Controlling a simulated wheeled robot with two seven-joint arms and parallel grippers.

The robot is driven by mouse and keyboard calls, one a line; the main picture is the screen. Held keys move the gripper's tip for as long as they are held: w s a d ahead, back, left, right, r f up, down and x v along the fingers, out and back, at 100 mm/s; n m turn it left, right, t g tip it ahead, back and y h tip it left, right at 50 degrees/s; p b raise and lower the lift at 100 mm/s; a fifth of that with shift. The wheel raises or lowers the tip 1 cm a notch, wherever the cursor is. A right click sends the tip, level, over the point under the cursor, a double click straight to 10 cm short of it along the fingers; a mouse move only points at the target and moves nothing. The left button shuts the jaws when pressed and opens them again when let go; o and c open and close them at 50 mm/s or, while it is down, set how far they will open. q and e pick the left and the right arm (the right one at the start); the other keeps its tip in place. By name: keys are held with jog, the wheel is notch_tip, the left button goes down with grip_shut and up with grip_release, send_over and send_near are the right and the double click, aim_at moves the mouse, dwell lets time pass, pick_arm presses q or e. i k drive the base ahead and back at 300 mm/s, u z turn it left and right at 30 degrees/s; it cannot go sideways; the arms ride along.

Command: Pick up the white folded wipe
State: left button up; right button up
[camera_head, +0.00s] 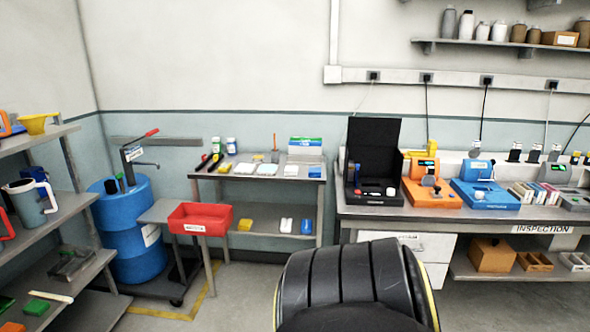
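Several small flat pieces lie on top of the grey table in the middle left. A white piece (291,170) lies to the right, a pale bluish-white piece (267,169) in the middle and a whitish piece (245,168) to the left. On the table's lower shelf, a white piece (286,225) lies beside a blue one (307,227). Any of the white pieces may be the folded wipe; at this size I cannot tell which. Neither of my grippers is in view.
A red bin (200,218) sits on a low stand left of the grey table (258,181), near a blue drum (125,222). An inspection bench (460,215) is at right. A large black ribbed shape fills the bottom centre. Grey floor shows between.

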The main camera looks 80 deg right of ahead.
aim_at(289, 171)
jog(key=z, duration=1.65)
jog(key=i, duration=0.7)
jog(key=z, duration=1.2)
